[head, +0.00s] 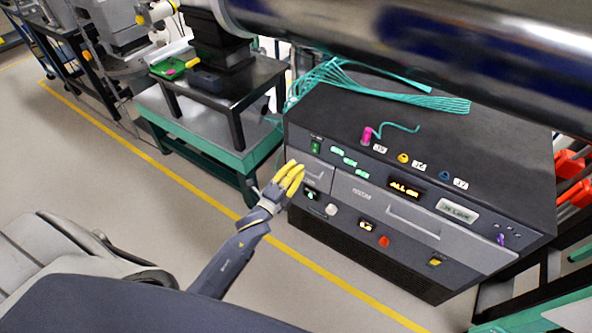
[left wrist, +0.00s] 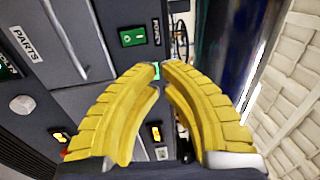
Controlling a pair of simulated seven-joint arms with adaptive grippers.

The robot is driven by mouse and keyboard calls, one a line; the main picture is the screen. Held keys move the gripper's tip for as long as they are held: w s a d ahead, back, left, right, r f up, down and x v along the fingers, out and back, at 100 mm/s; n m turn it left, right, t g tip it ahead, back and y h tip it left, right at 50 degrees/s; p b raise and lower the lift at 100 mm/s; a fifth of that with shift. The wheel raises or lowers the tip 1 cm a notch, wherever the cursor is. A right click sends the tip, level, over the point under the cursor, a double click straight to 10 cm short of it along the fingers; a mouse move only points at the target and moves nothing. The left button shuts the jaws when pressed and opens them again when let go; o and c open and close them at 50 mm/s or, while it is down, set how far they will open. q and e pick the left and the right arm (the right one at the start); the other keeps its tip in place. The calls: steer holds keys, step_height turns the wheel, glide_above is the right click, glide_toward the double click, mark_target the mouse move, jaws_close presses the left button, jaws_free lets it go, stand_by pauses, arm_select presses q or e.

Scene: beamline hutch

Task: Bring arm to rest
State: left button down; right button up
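My left gripper (head: 289,179) has yellow ribbed fingers and is in front of the left end of the dark control cabinet's front panel (head: 345,188). In the left wrist view the fingers (left wrist: 160,72) curve together, with their tips almost meeting and nothing visible held between them. Whether the fingertips touch the panel cannot be told. My left arm (head: 232,262) reaches up to it from the lower middle of the head view. My right gripper is not in view.
The cabinet carries a green switch, also in the left wrist view (left wrist: 133,37), a drawer labelled PARTS (left wrist: 75,35), knobs and lit displays. A pink plug (head: 366,136) with a teal cable stands on top. A teal bench (head: 205,128) is behind left. Open floor (head: 130,190) lies left.

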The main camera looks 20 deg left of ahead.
arm_select(q)
steer(key=shift+s, duration=0.2)
stand_by(0.5)
step_height(320, 180, down, 18)
steer(key=s+a+n+g+y, duration=0.2)
steer(key=s+n+g, duration=0.15)
steer(key=n, duration=0.45)
steer(key=s+a+f+n+g, duration=0.1)
steer(key=s+f+n+g, duration=0.15)
steer(key=s+f, duration=0.45)
steer(key=s+f+n+g, duration=0.2)
steer(key=s+f+g, duration=0.15)
steer(key=f, duration=0.85)
steer(key=s+f+n+g+y, duration=0.1)
steer(key=s+f+g, duration=0.1)
steer(key=s+f, duration=0.55)
steer(key=s+f+n+g, duration=0.2)
steer(key=s+f, duration=0.3)
steer(key=s, duration=0.5)
steer(key=s+f+g, duration=0.2)
steer(key=s+f, duration=0.1)
steer(key=s, duration=0.8)
steer(key=s+d+f+g, duration=0.1)
steer(key=s+f+g, duration=0.1)
steer(key=s, duration=0.9)
steer(key=shift+d+f+n, duration=0.2)
steer(key=shift+f+n, duration=0.15)
steer(key=shift+f, duration=0.4)
